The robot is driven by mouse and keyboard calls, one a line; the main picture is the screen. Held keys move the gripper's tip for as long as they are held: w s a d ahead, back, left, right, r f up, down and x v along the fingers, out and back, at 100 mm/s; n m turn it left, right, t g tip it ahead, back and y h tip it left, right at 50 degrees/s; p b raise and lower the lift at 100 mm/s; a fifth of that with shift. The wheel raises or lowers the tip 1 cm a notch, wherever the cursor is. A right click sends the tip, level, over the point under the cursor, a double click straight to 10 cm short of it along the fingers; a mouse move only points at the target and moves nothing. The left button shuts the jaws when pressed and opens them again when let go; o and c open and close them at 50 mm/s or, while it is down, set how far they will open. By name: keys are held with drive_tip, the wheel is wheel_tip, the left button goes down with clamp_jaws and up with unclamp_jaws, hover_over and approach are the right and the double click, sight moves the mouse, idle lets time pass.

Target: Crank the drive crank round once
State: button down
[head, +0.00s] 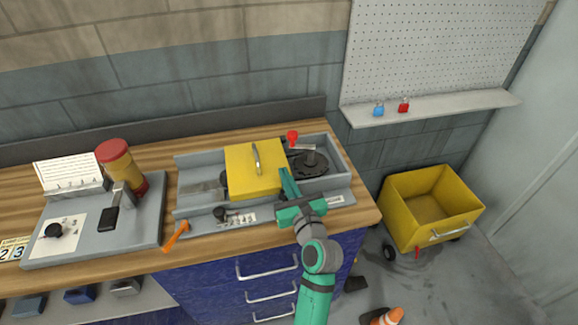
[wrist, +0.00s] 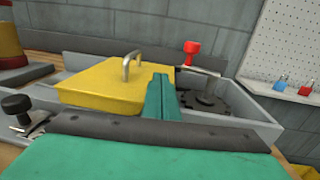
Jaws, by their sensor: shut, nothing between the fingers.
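A crank with a red knob (head: 292,137) stands over a dark toothed wheel (head: 311,166) at the right end of the grey machine tray. In the wrist view the red knob (wrist: 192,48) sits upright on a pale crank arm (wrist: 198,70), beyond and right of my fingers. The dark wheel (wrist: 207,101) shows below the arm. My green gripper (head: 287,183) is shut and empty, at the right edge of the yellow cover (head: 250,170), short of the red knob. In the wrist view its fingers (wrist: 161,97) are together and hide part of the cover.
The yellow cover has a metal handle (head: 256,158). An orange lever (head: 176,236) sticks out at the tray's front left. A grey panel (head: 150,215) with a red-and-yellow cylinder (head: 121,165) stands left. A shelf (head: 430,110) holds blue and red padlocks. A yellow cart (head: 400,213) stands right.

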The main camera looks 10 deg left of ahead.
sight(292, 131)
drive_tip(key=s, duration=0.3)
drive_tip(key=shift+s+d, duration=0.2)
drive_tip(key=shift+s, duration=0.15)
drive_tip(key=shift+s+d, duration=0.3)
drive_tip(key=shift+s, duration=0.35)
drive_tip(key=c, duration=2.1)
unclamp_jaws()
drive_tip(key=shift+s+d, duration=0.15)
drive_tip(key=shift+s, duration=0.05)
drive_tip(key=o, duration=0.5)
drive_tip(key=shift+w+r, duration=0.15)
drive_tip(key=shift+w, duration=0.05)
drive_tip(key=shift+o, duration=1)
drive_tip(key=w+r, duration=0.1)
drive_tip(key=w, duration=0.3)
drive_tip(key=w+d+r, duration=0.1)
drive_tip(key=w+r, duration=0.1)
drive_tip(key=w, duration=0.1)
drive_tip(key=w+d+r, duration=0.1)
drive_tip(key=w, duration=0.3)
drive_tip(key=shift+w+r, duration=0.3)
drive_tip(key=shift+r, duration=0.05)
drive_tip(key=x, duration=1)
drive_tip(key=shift+w+d, duration=0.2)
drive_tip(key=shift+d, duration=0.1)
drive_tip(key=shift+w+a, duration=0.15)
drive_tip(key=shift+w, duration=0.1)
drive_tip(key=shift+a, duration=0.35)
drive_tip(key=shift+d, duration=0.2)
clamp_jaws()
